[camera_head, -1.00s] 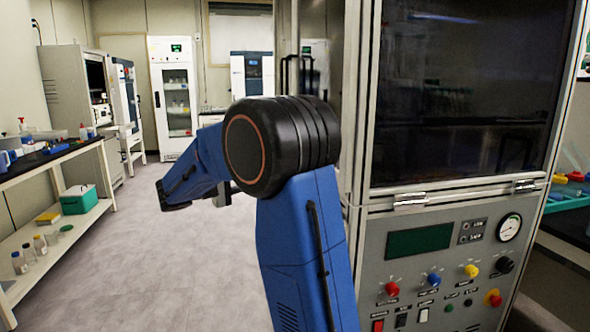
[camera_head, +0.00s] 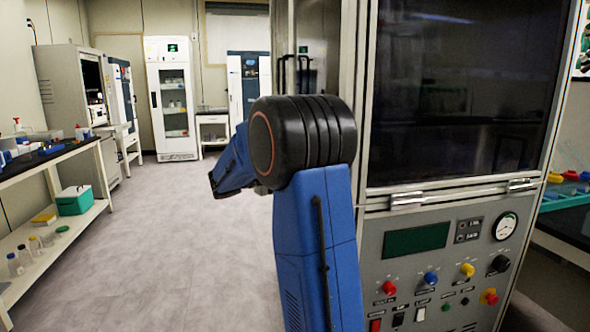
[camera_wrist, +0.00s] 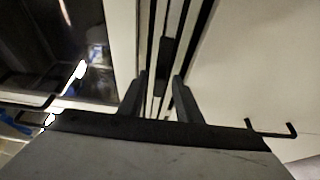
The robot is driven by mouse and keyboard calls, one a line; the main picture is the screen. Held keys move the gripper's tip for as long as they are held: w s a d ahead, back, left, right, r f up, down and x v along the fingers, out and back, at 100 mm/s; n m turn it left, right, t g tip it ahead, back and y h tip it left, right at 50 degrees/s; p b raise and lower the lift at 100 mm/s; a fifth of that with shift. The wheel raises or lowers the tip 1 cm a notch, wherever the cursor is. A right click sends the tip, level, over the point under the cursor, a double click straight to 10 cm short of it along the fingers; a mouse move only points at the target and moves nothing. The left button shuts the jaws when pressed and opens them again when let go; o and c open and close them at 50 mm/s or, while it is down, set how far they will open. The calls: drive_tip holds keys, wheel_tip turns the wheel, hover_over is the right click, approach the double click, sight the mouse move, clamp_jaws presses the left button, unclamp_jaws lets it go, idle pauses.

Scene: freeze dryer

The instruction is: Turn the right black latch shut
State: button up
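My gripper (camera_wrist: 160,95) shows in the wrist view with its two dark fingers apart and nothing held between them. A small black upright piece (camera_wrist: 164,52) on the pale frame strips shows beyond and between the fingertips. It may be the black latch, but I cannot tell for sure, nor whether it touches a finger. In the head view my blue arm stands in front of the freeze dryer's left side, and my gripper is hidden there. Black upright handles (camera_head: 283,72) show behind my arm at the cabinet's left edge.
The freeze dryer has a dark window (camera_head: 460,95) and a control panel (camera_head: 440,265) with coloured knobs. Thin black bent handles stand at the right (camera_wrist: 270,131) and left (camera_wrist: 28,102) in the wrist view. Open floor (camera_head: 180,230) lies left, beside a bench (camera_head: 60,155).

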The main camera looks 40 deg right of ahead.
drive_tip(key=shift+s+d, duration=0.1)
drive_tip(key=shift+d, duration=0.35)
clamp_jaws()
